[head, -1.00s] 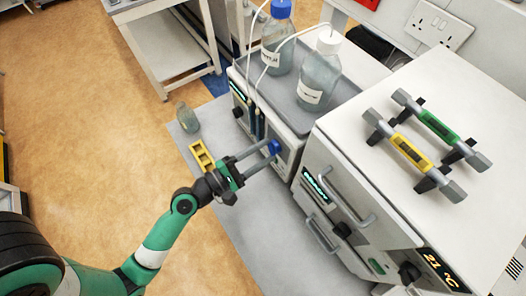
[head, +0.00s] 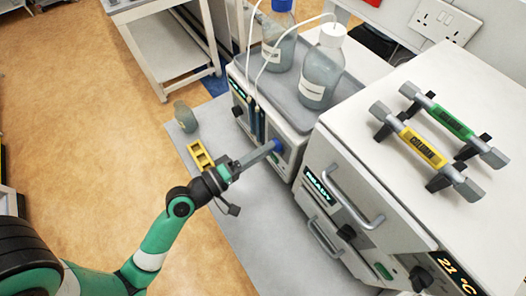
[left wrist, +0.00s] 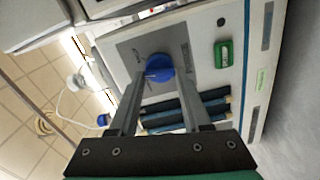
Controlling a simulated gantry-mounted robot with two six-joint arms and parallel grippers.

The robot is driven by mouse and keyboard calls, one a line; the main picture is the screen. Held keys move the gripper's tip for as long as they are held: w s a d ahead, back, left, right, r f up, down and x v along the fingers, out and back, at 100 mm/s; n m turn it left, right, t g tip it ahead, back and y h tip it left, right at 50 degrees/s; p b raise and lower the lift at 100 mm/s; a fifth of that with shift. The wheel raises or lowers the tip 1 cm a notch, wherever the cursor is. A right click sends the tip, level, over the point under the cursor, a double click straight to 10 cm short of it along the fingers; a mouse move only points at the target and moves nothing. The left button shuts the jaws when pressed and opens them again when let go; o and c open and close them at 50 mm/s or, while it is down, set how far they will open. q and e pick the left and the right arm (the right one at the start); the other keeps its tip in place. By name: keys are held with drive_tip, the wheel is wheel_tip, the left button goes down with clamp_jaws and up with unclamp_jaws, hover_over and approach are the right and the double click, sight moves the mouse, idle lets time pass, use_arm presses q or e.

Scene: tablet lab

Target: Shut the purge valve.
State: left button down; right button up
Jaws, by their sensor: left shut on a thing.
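The purge valve is a round blue knob (head: 277,145) on the front panel of the low white instrument, below the bottle tray. My left gripper (head: 271,149) reaches it from the left, with its fingers at the knob. In the left wrist view the blue knob (left wrist: 159,67) sits between the two finger ends of my left gripper (left wrist: 161,77), which is shut on it. The knob's exact angle is hard to read, and the small panel print is not legible. My right gripper is not in view.
A green switch (left wrist: 224,54) sits beside the knob on the panel. A yellow rack (head: 200,155) and a small bottle (head: 186,117) stand on the grey bench. Bottles (head: 320,75) with tubing stand on top. The white oven (head: 335,190) with protruding handles is close on the right.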

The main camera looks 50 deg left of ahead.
use_arm(q)
drive_tip(key=m+b, duration=0.2)
drive_tip(key=m, duration=0.4)
drive_tip(key=shift+m, duration=0.3)
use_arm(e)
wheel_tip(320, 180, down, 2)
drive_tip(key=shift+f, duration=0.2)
use_arm(q)
drive_tip(key=shift+c, duration=1.8)
unclamp_jaws()
drive_tip(key=shift+s, duration=0.1)
